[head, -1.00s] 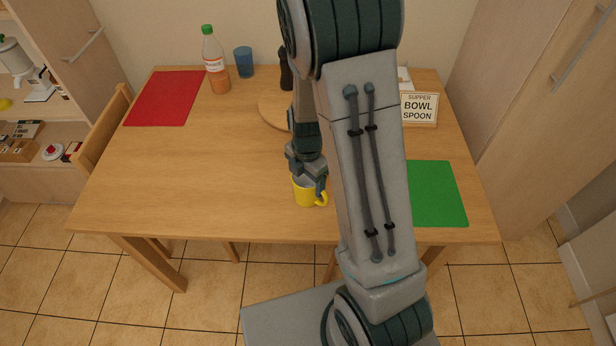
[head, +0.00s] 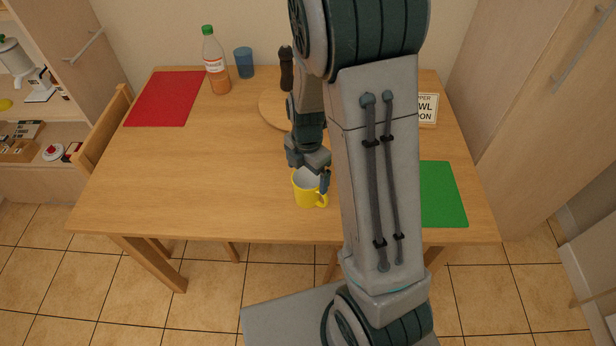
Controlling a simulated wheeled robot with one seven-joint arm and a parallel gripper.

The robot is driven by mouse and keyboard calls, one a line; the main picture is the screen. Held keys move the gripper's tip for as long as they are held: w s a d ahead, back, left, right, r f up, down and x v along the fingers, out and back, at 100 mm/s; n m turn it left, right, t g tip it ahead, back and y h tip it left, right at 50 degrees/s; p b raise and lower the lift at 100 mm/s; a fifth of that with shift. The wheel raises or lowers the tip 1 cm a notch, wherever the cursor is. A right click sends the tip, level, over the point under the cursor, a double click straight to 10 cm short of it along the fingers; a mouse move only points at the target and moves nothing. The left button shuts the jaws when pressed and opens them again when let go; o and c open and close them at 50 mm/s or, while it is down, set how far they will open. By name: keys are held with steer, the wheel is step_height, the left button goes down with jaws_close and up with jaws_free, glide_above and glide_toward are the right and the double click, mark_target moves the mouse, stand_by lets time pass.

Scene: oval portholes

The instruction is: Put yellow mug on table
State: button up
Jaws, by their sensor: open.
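The yellow mug (head: 306,195) stands upright on the wooden table (head: 215,178), near its front edge, with its handle toward the right. Its pale inside shows from above. My gripper (head: 323,178) is open just above and behind the mug, with one finger at the right side of its rim. The other finger is hard to make out, and I cannot tell whether the gripper touches the mug.
A red mat (head: 165,98) and a green mat (head: 442,194) lie on the table. A bottle (head: 216,62), a blue cup (head: 244,62), a dark pepper mill (head: 286,70) and a round board (head: 270,108) stand toward the back. A sign (head: 428,110) is partly hidden by my arm.

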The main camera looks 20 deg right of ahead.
step_height(320, 180, up, 8)
steer(key=r, duration=0.1)
steer(key=s+r+m+t, duration=0.1)
steer(key=s+r+m, duration=0.3)
steer(key=s+m, duration=0.3)
steer(key=s+r+m+t, duration=0.2)
steer(key=s+r+m, duration=0.3)
steer(key=m, duration=1.1)
steer(key=s, duration=0.2)
steer(key=shift+s, duration=0.3)
steer(key=shift+r, duration=0.1)
